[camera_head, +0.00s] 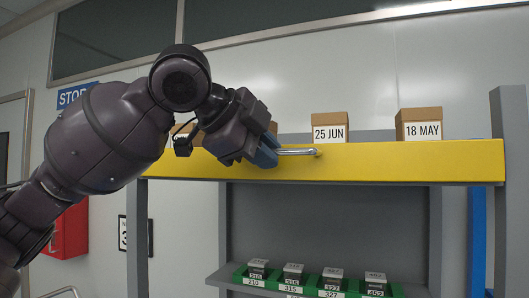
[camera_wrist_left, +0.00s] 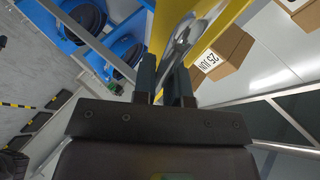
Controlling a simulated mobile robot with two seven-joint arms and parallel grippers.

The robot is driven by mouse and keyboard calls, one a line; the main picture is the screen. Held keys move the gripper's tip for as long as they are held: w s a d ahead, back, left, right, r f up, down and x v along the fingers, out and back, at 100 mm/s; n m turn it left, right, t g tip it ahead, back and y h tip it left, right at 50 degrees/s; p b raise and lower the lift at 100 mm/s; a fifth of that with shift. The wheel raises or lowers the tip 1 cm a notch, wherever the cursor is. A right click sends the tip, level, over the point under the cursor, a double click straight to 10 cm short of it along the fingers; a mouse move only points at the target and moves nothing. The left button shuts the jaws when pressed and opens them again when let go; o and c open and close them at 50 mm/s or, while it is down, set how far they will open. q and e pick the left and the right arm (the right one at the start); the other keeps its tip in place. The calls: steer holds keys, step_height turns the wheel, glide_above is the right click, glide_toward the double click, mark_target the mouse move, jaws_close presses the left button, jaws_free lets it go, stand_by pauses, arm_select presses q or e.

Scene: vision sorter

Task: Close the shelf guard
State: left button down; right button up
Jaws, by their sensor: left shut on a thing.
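The shelf guard (camera_head: 400,163) is a yellow bar across the upper front of the grey shelf in the head view. A shiny metal handle (camera_head: 297,152) is fixed to its front. My left gripper (camera_head: 266,155) is at the left part of this handle, shut on it. In the left wrist view the two dark fingers (camera_wrist_left: 175,85) close around the handle (camera_wrist_left: 186,42), with the yellow guard (camera_wrist_left: 228,20) behind. The fingers hide part of the handle. My right gripper is not in view.
Cardboard boxes labelled 25 JUN (camera_head: 330,126) and 18 MAY (camera_head: 419,124) stand behind the guard; another is partly hidden by my arm. Green trays (camera_head: 250,281) with dark items sit on the lower shelf. A red box (camera_head: 67,232) hangs at left.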

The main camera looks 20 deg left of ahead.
arm_select(q)
steer(key=c, duration=1.2)
jaws_free()
steer(key=shift+w, duration=0.1)
steer(key=b+v, duration=0.1)
steer(key=v, duration=1)
steer(key=shift+b, duration=0.3)
steer(key=shift+f, duration=0.1)
